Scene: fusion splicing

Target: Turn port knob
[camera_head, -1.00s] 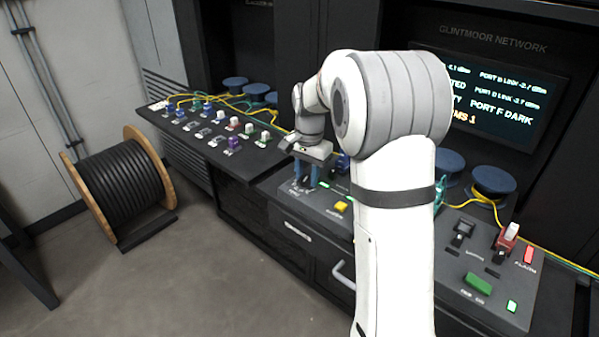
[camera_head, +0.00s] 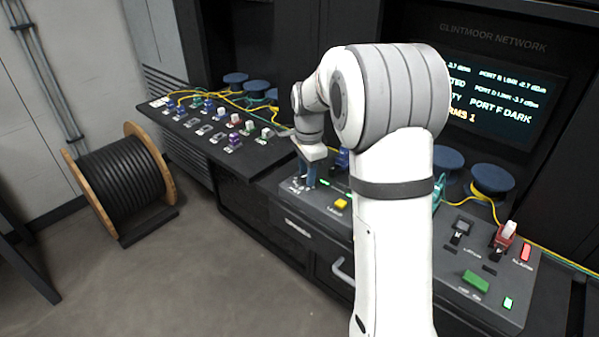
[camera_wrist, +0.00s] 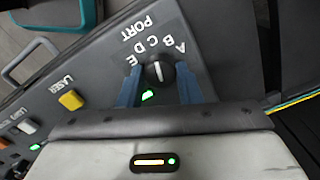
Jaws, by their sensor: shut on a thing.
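The port knob (camera_wrist: 158,73) is a dark round knob with a white pointer line, on the grey console under the word PORT. The letters A to E curve around it and appear upside down in the wrist view. My gripper (camera_wrist: 157,80) has its two blue fingers on either side of the knob and is shut on it. The pointer stands nearly upright in the wrist view; I cannot tell exactly which letter it marks. In the head view my gripper (camera_head: 306,180) reaches down to the left end of the console (camera_head: 385,225), and its fingers hide the knob.
A yellow LASER button (camera_wrist: 70,99) and a lit green lamp (camera_wrist: 148,95) are near the knob. A wall screen (camera_head: 505,95) reads PORT F DARK. A side shelf (camera_head: 240,155) holds small coloured connectors. A cable drum (camera_head: 120,185) stands on the floor at left.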

